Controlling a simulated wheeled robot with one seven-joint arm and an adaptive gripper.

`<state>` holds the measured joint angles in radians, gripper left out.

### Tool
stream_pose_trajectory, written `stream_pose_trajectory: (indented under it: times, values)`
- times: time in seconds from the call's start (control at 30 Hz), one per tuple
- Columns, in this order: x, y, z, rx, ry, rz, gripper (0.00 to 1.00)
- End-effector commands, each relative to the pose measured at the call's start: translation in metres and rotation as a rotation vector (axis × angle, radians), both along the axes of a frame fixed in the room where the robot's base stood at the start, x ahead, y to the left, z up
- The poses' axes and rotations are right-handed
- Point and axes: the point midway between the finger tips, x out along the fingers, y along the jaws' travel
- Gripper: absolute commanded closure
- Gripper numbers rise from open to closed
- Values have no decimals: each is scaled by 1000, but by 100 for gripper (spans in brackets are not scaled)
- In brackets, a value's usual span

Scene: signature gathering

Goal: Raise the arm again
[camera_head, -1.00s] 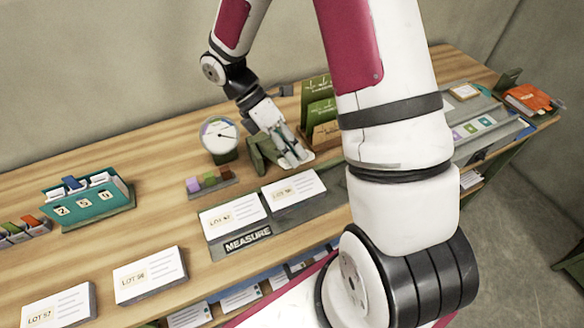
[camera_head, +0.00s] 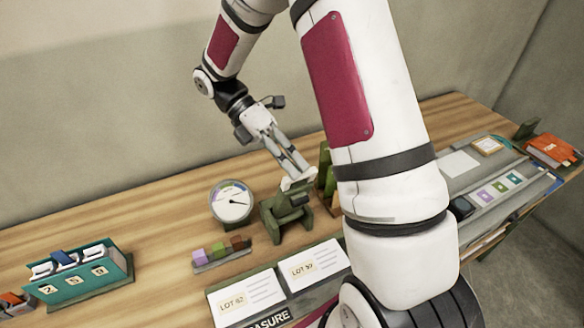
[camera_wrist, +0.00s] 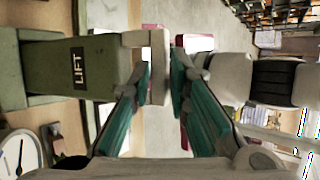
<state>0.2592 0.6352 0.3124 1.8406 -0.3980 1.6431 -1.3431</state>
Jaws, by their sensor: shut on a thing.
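My gripper (camera_head: 298,178) is above the green press (camera_head: 285,215) on the table in the head view. In the wrist view, its teal-padded fingers (camera_wrist: 161,78) are shut on the pale handle (camera_wrist: 157,60) at the end of the press's green arm (camera_wrist: 60,72). That arm bears the label LIFT (camera_wrist: 79,69). The round dial (camera_head: 231,201) stands left of the press, and part of it shows in the wrist view (camera_wrist: 18,155). Two cards, LOT 62 (camera_head: 252,296) and one reading about LOT 59 (camera_head: 314,267), lie on the grey MEASURE tray (camera_head: 330,290) in front.
Coloured cubes (camera_head: 221,249) sit on a small rack left of the press. A teal numbered box (camera_head: 82,278) stands at the left. A grey tray with coloured tiles (camera_head: 497,188) and an orange book (camera_head: 551,150) are at the right. The table behind the dial is clear.

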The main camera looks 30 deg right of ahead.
Motion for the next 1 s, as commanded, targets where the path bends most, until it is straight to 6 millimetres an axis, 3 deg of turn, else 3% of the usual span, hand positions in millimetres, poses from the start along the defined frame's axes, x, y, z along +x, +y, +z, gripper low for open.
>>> stream_pose_trajectory:
  times: [0.03, 0.47, 0.5, 0.53, 1.0]
  values:
    - [8, -2, -11, 2, -28, 4, 100]
    - [8, -3, -11, 0, -27, 1, 100]
    - [8, -3, -11, 0, -28, 1, 74]
    - [8, -3, -11, 0, -28, 2, 68]
    - [9, -1, -7, 4, -26, 3, 67]
